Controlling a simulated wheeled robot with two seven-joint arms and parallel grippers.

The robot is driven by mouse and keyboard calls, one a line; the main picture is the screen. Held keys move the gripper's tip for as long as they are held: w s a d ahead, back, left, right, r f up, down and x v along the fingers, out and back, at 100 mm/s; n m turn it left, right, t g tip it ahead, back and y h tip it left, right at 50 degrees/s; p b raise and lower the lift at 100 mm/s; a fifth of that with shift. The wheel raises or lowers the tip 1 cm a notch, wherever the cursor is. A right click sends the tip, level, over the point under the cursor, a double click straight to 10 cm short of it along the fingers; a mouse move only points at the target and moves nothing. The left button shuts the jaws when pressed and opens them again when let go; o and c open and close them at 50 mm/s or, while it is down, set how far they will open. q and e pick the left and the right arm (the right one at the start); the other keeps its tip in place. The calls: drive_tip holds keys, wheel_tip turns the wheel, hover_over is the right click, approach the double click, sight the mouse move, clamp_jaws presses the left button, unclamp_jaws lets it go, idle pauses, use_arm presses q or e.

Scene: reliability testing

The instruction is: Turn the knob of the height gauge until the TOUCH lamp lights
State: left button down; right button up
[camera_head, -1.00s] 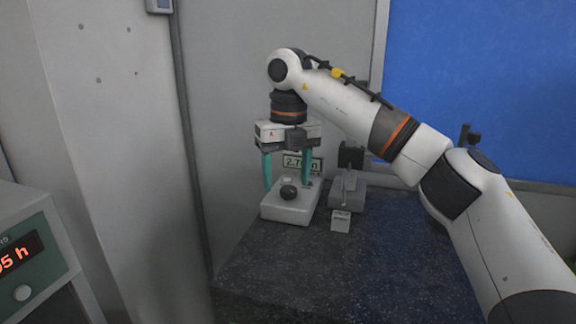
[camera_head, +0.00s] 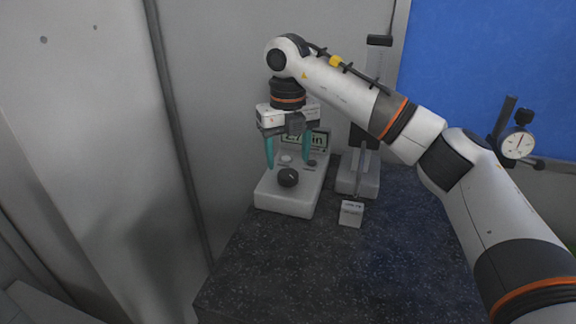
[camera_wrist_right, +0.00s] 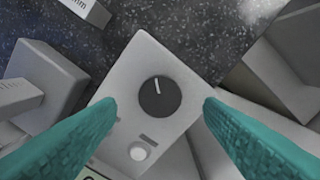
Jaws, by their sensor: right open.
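The black knob (camera_head: 288,177) sits on a light grey control box (camera_head: 285,203) on the dark stone plate. In the right wrist view the knob (camera_wrist_right: 159,97) shows a white pointer line on its top. My right gripper (camera_head: 288,165) is open, with its teal fingers pointing down above the box, around the knob's sides but apart from it. A display (camera_head: 318,141) on the box is partly covered by a finger. A round pale lamp or button (camera_wrist_right: 138,153) is on the box and looks unlit. The height gauge (camera_head: 359,180) stands just to the right, partly behind my arm.
A small labelled block (camera_head: 351,214) stands before the gauge. A dial indicator (camera_head: 517,144) is at the right. The speckled stone plate (camera_head: 290,270) is clear in front. A grey wall is close behind and to the left.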

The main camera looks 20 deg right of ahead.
sight(288, 173)
wheel_tip(288, 173, down, 4)
drive_tip(key=shift+r+p, duration=0.2)
drive_tip(key=shift+p, duration=0.15)
drive_tip(key=shift+f, duration=0.2)
use_arm(q)
drive_tip(key=shift+w+d+r, duration=0.25)
drive_tip(key=shift+w+r, duration=0.35)
drive_tip(key=shift+w, duration=0.15)
use_arm(e)
drive_tip(key=shift+f, duration=0.15)
drive_tip(key=shift+c, duration=0.3)
use_arm(q)
drive_tip(key=shift+s, duration=0.1)
use_arm(e)
drive_tip(key=c, duration=0.9)
